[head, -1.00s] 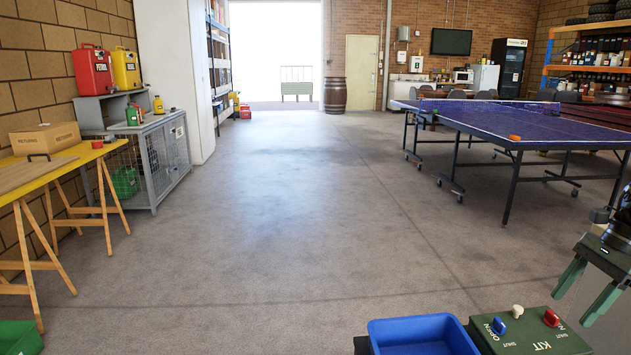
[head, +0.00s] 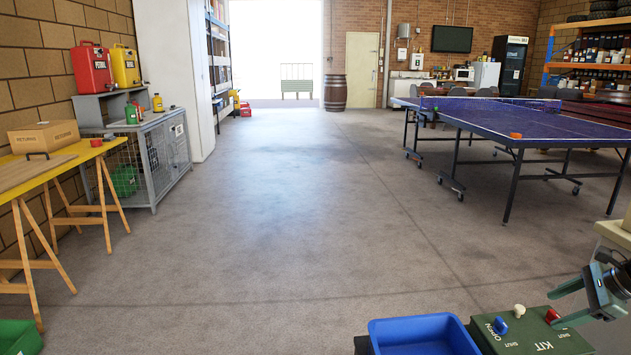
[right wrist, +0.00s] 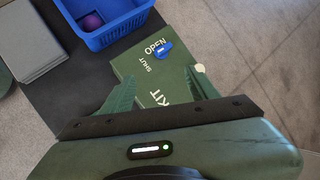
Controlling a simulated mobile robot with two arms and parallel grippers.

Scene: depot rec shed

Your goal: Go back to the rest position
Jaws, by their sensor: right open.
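My right gripper (head: 556,307) is at the lower right of the head view, open and empty, its green fingers pointing left above the kit box. In the right wrist view its two fingers (right wrist: 161,76) are spread with the green kit box (right wrist: 140,68) below and beyond them. The kit box (head: 535,335) carries a blue knob (head: 500,326), a white knob (head: 519,311) and a red knob (head: 551,316). The blue knob sits beside the word OPEN. My left gripper is not in view.
A blue bin (head: 425,321) stands left of the kit box; a purple ball (right wrist: 92,21) lies inside it. A table-tennis table (head: 530,122) stands at right. A yellow trestle table (head: 55,165) and grey cage cabinet (head: 160,160) stand at left. The middle floor is clear.

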